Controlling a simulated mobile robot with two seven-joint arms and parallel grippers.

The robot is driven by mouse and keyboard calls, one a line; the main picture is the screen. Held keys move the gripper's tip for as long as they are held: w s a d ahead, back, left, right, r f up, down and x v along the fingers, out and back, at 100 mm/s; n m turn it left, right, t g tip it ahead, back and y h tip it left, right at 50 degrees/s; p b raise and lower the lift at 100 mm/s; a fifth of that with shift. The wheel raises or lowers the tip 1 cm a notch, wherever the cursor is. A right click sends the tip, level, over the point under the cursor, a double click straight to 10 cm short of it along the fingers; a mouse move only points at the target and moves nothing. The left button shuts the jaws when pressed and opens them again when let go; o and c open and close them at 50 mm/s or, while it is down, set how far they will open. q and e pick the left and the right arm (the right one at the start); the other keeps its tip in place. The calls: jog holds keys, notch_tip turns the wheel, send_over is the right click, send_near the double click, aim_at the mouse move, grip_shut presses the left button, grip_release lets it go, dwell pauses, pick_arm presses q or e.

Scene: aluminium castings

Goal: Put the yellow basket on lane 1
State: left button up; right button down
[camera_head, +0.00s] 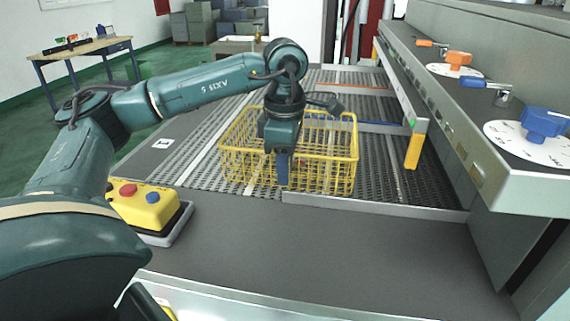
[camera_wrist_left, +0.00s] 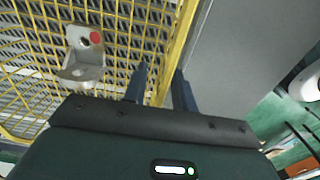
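The yellow wire basket (camera_head: 330,148) stands upright on the dark mesh deck in the middle of the head view. In the left wrist view its yellow rim (camera_wrist_left: 176,47) runs between the two fingers of my left gripper (camera_wrist_left: 160,82). The fingers look apart, with gaps beside the rim. In the head view my left gripper (camera_head: 283,172) points down at the basket's near side. A metal bracket with a red dot (camera_wrist_left: 85,58) lies inside the basket. A white label (camera_head: 163,143) is on the surface left of the basket; its marking is too small to read. My right gripper is out of view.
A yellow button box (camera_head: 143,206) sits at the near left. A yellow post (camera_head: 414,150) stands right of the basket, below a long machine with dials and clamps (camera_head: 530,140). Metal rails (camera_head: 375,207) edge the mesh lanes.

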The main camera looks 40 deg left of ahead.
pick_arm(q)
notch_tip(320, 180, up, 12)
jog(key=shift+r+p, duration=0.2)
jog(key=shift+p, duration=0.8)
jog(key=shift+f, duration=0.1)
